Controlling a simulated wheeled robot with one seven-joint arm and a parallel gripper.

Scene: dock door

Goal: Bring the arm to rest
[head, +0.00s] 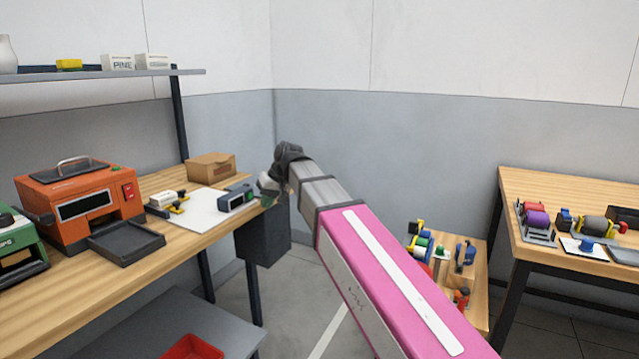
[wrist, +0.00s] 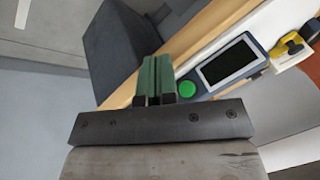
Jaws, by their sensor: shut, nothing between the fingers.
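My arm reaches out from the lower right of the head view, with a pink link and grey joints. My gripper (wrist: 153,85) shows in the wrist view with its green fingers together and nothing between them. In the head view the gripper (head: 268,199) is small and partly hidden by the wrist, at the right end of the left workbench (head: 95,280). A device with a dark screen and a green button (wrist: 228,64) lies close beside the fingers in the wrist view. It also shows on the bench in the head view (head: 237,199). I cannot tell whether the fingers touch anything.
An orange machine (head: 80,200), a cardboard box (head: 211,167) and a white sheet (head: 196,210) are on the left bench. A dark bin (head: 263,248) hangs at its end. A low wooden stand (head: 478,305) and a right table (head: 565,185) hold several tools and spools.

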